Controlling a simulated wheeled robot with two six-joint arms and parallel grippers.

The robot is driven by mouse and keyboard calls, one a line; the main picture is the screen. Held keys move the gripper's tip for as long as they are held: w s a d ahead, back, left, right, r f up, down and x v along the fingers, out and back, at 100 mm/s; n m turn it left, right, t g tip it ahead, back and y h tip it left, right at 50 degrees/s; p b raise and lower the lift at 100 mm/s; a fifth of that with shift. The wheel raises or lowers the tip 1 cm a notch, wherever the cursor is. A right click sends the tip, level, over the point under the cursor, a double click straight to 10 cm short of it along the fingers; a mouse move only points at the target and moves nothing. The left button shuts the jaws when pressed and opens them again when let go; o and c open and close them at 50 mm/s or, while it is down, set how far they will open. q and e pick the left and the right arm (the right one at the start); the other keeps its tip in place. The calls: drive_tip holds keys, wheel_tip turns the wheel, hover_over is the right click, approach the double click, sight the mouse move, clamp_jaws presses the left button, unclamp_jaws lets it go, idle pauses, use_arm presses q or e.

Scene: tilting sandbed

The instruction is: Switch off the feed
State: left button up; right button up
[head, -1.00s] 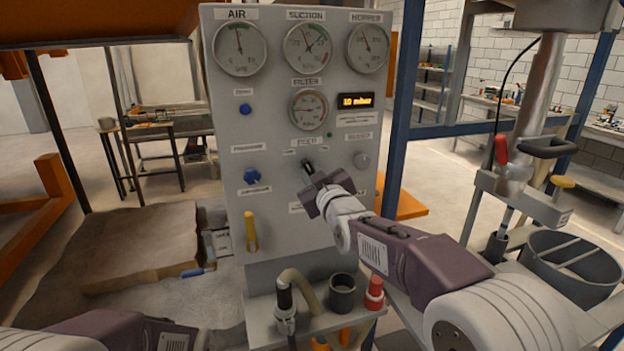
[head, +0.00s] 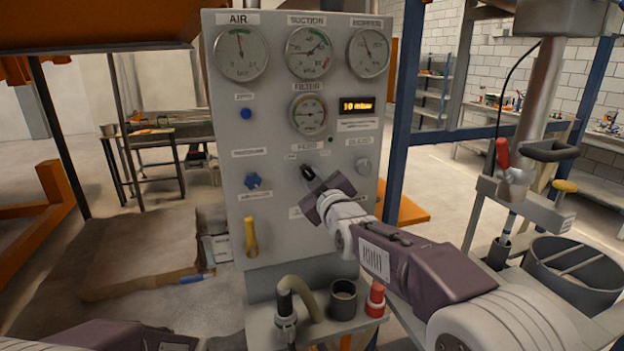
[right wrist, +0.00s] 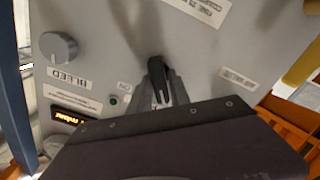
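The grey control panel (head: 285,225) faces me, with the FEED label (head: 309,148) above the feed switch area. My right gripper (head: 309,174) is at the panel just below that label. In the right wrist view a black handle (right wrist: 157,73), apparently the feed switch, stands at the tips of my narrow, close-set fingers (right wrist: 168,90). The fingers hide part of it, so I cannot tell whether they grip it or only touch it. The ON label (right wrist: 124,86) lies beside it. My left arm shows at the bottom left; its gripper is out of view.
The BLEED knob (head: 363,165), blue knob (head: 253,180) and yellow handle (head: 250,237) surround the gripper's spot. A green lamp (head: 330,139) is near the display (head: 358,104). Below, a shelf holds a hose (head: 300,290), dark cup (head: 343,299) and red item (head: 376,299).

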drive_tip(key=shift+o, duration=0.9)
drive_tip(key=shift+s+d+r+h, duration=0.5)
drive_tip(key=shift+s+d+r, duration=0.3)
drive_tip(key=shift+s+d, duration=2.45)
drive_tip(key=s+d+f+m+g+h+p, duration=0.2)
drive_tip(key=s+d+f+g, duration=0.15)
drive_tip(key=f, duration=0.45)
drive_tip(key=s+d+f+m+g+h+p, duration=0.25)
drive_tip(key=d+f, duration=0.25)
drive_tip(key=f, duration=0.4)
drive_tip(key=s+d+f+m+g, duration=0.1)
drive_tip(key=s+f+m+g, duration=0.2)
drive_tip(key=s, duration=0.8)
drive_tip(key=s+d+f+m+g, duration=0.2)
drive_tip(key=s+f+g, duration=0.5)
drive_tip(key=s+f, duration=0.4)
drive_tip(key=shift+f+m, duration=0.8)
drive_tip(key=shift+m, duration=0.05)
